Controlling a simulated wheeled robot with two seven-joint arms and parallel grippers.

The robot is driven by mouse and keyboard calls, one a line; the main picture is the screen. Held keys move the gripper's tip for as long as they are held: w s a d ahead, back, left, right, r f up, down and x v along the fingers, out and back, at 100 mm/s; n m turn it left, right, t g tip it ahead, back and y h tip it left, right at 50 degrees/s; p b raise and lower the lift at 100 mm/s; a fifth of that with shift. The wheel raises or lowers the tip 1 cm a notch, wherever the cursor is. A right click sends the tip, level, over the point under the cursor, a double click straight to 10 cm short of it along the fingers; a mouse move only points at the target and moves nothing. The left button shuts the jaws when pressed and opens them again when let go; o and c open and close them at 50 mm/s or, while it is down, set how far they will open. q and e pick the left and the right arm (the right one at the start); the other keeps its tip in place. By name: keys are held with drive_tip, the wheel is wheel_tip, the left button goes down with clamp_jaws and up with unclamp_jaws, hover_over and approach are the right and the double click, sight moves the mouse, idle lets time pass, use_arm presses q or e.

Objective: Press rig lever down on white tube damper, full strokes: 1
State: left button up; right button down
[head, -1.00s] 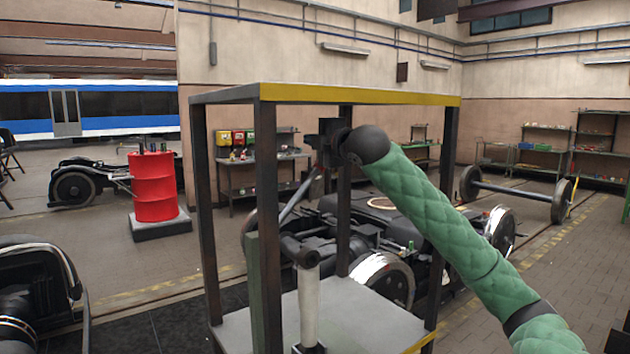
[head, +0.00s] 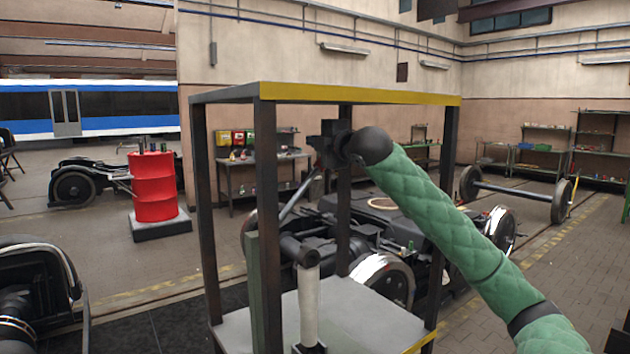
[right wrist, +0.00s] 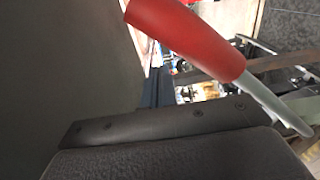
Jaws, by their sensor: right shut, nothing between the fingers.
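The white tube damper (head: 309,305) stands upright in the test rig, under the rig's dark head (head: 300,250). The rig lever (head: 296,199) slopes up to the right, its raised end close to my right gripper. Its red grip shows large in the right wrist view (right wrist: 188,38), with a grey metal rod running from it to the lower right. My right gripper (head: 323,152) is shut and empty, at the upper end of the lever beside the red grip. I cannot tell whether it touches the grip. My left gripper is not in view.
The rig's dark posts (head: 268,220) and yellow-edged top bar (head: 360,94) surround the damper, close to my right arm. A bogie (head: 390,235) stands behind. A red drum (head: 154,187) stands to the left, a wheelset (head: 515,190) to the right. Open floor lies between.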

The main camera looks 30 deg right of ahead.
drive_tip(key=shift+w+d+f, duration=0.1)
drive_tip(key=shift+d+f, duration=0.75)
drive_tip(key=shift+d, duration=0.3)
drive_tip(key=shift+b, duration=0.3)
drive_tip(key=shift+w+d+f+b, duration=0.1)
drive_tip(key=shift+d+f+b, duration=0.4)
drive_tip(key=shift+d+f, duration=0.85)
drive_tip(key=shift+d, duration=0.1)
drive_tip(key=shift+w+d+f+b, duration=0.1)
drive_tip(key=shift+d+f+b, duration=0.2)
drive_tip(key=shift+d+f, duration=0.35)
drive_tip(key=shift+d+f+b, duration=0.3)
drive_tip(key=shift+d+f, duration=0.15)
drive_tip(key=shift+f, duration=0.5)
